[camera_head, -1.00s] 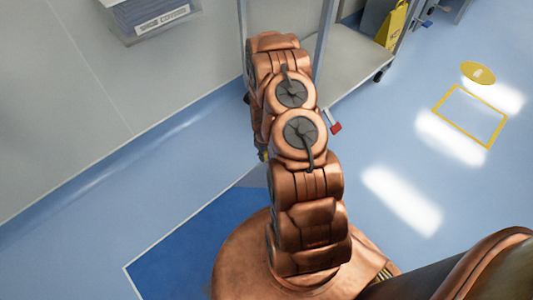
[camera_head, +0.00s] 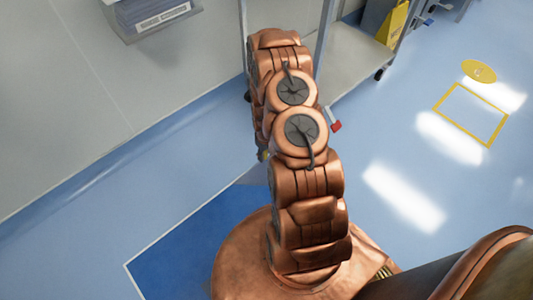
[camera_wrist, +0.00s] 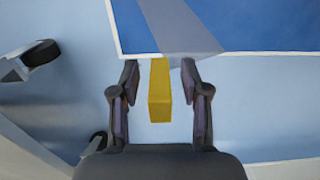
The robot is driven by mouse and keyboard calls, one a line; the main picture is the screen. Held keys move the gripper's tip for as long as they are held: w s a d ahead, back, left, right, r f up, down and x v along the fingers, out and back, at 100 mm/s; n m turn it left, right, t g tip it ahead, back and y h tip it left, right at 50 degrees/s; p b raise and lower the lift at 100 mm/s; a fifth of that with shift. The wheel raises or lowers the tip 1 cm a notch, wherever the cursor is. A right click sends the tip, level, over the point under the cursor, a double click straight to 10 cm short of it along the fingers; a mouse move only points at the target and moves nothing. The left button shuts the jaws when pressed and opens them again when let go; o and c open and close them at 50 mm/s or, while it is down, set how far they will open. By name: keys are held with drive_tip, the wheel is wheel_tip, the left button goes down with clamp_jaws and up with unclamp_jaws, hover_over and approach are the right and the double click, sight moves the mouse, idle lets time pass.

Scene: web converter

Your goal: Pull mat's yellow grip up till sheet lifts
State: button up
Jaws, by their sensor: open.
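The blue mat (camera_head: 180,245) with a white edge lies on the floor, partly hidden by my arm in the head view. In the wrist view the mat (camera_wrist: 260,25) fills the top, and a grey-blue band (camera_wrist: 170,25) crosses it to its near edge. The yellow grip (camera_wrist: 160,90) sticks out from that edge, in line with the band. My gripper (camera_wrist: 160,88) is open, with one finger on each side of the yellow grip and a visible gap on both sides. Its height relative to the grip is hard to tell. My arm hides the gripper in the head view.
A metal cart (camera_head: 350,60) with a lower shelf and casters stands beyond my arm. A wall (camera_head: 90,100) with a rack of blue packs (camera_head: 150,15) runs along the left. Open blue floor lies to the right, with a yellow floor marking (camera_head: 470,115). A dark caster (camera_wrist: 40,53) shows in the wrist view.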

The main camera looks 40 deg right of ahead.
drive_tip(key=shift+r, duration=6)
drive_tip(key=shift+r, duration=0.2)
drive_tip(key=s+a+r+p, duration=0.2)
drive_tip(key=a+r+p, duration=0.25)
drive_tip(key=r, duration=0.85)
drive_tip(key=s+a+r+p, duration=0.1)
drive_tip(key=a+r+p, duration=0.4)
drive_tip(key=r, duration=0.7)
drive_tip(key=s+a+r+p, duration=0.25)
drive_tip(key=r+p, duration=0.45)
drive_tip(key=r, duration=0.6)
drive_tip(key=s+a+r+p, duration=0.3)
drive_tip(key=s+r+p, duration=0.2)
drive_tip(key=r, duration=0.5)
drive_tip(key=s+a+r+g+p, duration=0.1)
drive_tip(key=s+a+r+p, duration=0.3)
drive_tip(key=s+r, duration=0.5)
drive_tip(key=s+a+r+p, duration=0.3)
drive_tip(key=s+r+p, duration=0.4)
drive_tip(key=r, duration=0.4)
drive_tip(key=shift+a+m+g, duration=0.2)
drive_tip(key=shift+m+g, duration=0.1)
drive_tip(key=shift+g, duration=0.1)
drive_tip(key=shift+c, duration=0.4)
